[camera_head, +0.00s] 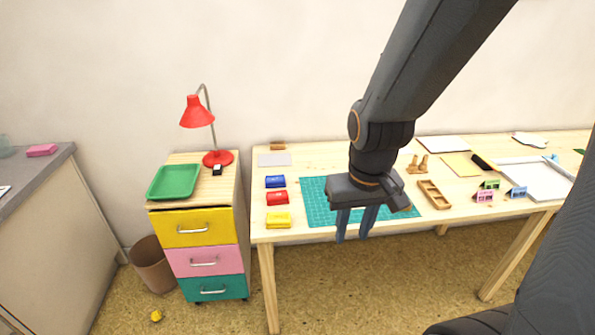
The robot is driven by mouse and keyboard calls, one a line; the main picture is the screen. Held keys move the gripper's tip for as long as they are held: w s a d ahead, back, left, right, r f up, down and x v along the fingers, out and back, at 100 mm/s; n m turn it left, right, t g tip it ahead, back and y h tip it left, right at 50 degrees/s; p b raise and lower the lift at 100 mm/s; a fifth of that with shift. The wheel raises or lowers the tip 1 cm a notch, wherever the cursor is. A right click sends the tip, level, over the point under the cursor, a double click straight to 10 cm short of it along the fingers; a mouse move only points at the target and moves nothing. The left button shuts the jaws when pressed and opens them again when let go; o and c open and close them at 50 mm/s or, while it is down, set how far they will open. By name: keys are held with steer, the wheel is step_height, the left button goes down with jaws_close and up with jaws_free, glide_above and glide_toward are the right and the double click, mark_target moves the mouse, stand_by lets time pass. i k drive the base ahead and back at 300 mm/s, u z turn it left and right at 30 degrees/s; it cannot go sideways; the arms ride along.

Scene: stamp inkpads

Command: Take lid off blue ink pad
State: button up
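The blue ink pad (275,181) is a small blue box near the left end of the wooden table, at the back of a row of three. It looks closed, though it is too small to see the lid edge clearly. My gripper (355,236) hangs over the front part of the green cutting mat (318,204), to the right of and nearer than the blue pad. Its two bluish fingers point down and are apart, with nothing seen between them.
A red pad (277,198) and a yellow pad (279,220) sit in front of the blue one. A wooden tray (434,194) and small stamps (484,196) stand right. A drawer cabinet (207,259) with a red lamp (197,112) stands left.

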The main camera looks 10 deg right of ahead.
mark_target(271, 180)
steer(key=z, duration=0.1)
steer(key=i, duration=0.6)
steer(key=u, duration=0.7)
steer(key=i, duration=0.5)
steer(key=u, duration=0.5)
